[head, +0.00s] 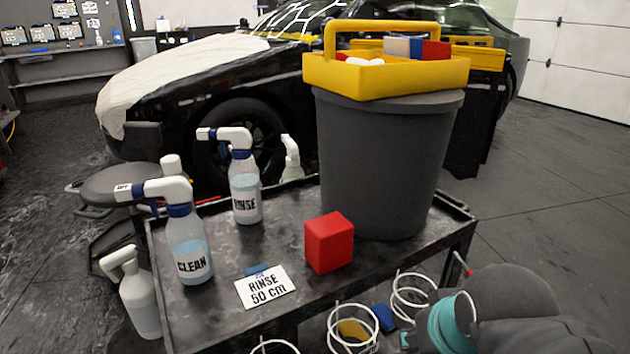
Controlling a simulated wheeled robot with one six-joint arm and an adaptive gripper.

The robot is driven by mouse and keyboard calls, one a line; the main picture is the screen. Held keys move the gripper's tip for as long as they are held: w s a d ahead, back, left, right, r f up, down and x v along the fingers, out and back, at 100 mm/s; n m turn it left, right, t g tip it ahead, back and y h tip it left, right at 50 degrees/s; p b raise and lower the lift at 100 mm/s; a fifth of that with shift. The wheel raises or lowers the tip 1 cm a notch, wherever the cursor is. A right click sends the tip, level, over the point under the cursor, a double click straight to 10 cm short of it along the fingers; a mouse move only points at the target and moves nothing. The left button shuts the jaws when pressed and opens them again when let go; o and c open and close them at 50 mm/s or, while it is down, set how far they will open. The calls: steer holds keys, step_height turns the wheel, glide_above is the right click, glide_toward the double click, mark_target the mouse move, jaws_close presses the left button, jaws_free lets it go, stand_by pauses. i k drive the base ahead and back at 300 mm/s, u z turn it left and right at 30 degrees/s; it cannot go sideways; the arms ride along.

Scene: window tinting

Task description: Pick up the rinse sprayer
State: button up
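The rinse sprayer (245,190) is a clear bottle with pale liquid, a "RINSE" label, a blue collar and a white trigger head pointing left. It stands upright on the dark cart top (290,215), left of the grey bucket. A similar bottle labelled "CLEAN" (190,245) stands nearer and to the left. A white card reading "RINSE 50 cm" (265,287) lies at the cart's front edge. Grey and teal parts of my arm show at the lower right, well apart from the sprayer. My gripper's fingers are not in view.
A red block (329,243) sits right of the card. The tall grey bucket (380,160) carries a yellow caddy (385,76). A white-topped bottle (291,160) stands behind the sprayer. White rings (353,328) are below the cart top. A black car (250,85) stands behind.

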mark_target(243, 172)
steer(key=z, duration=2.3)
steer(key=k, duration=2.2)
steer(key=u, duration=1.75)
steer(key=i, duration=1)
steer(key=u, duration=0.05)
